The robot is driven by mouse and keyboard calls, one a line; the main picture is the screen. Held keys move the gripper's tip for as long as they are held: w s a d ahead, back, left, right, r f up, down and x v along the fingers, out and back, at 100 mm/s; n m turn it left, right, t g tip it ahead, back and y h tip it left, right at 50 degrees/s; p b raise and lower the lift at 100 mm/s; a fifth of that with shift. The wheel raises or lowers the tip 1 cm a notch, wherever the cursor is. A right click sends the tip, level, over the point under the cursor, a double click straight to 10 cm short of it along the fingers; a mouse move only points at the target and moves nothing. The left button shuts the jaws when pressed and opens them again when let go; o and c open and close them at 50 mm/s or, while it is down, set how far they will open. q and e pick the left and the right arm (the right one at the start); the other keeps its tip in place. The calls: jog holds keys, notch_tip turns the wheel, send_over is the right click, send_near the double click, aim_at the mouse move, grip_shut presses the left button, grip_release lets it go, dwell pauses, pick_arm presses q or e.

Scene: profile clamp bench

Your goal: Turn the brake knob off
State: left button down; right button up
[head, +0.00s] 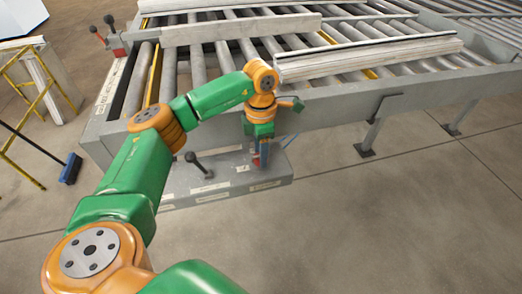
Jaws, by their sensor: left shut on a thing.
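My left arm reaches across to the grey control box at the bench's front. My left gripper (262,158) points down at the right part of the box top, shut on the brake knob, which its fingers almost wholly hide. A small red patch shows beside the fingers. The knob's turn position cannot be read. My right gripper is not in view.
A black-knobbed lever (200,165) stands on the control box (185,187), left of my gripper. The roller bench (330,117) carries pale profiles (370,57). Red and black levers (110,32) stand at its far left corner. A blue broom (70,168) and yellow stand are left. Floor at right is clear.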

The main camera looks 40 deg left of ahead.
pick_arm(q)
jog(key=shift+c, duration=1.8)
grip_release()
notch_tip(320, 180, up, 7)
jog(key=shift+r+b, duration=0.1)
jog(key=shift+b, duration=0.5)
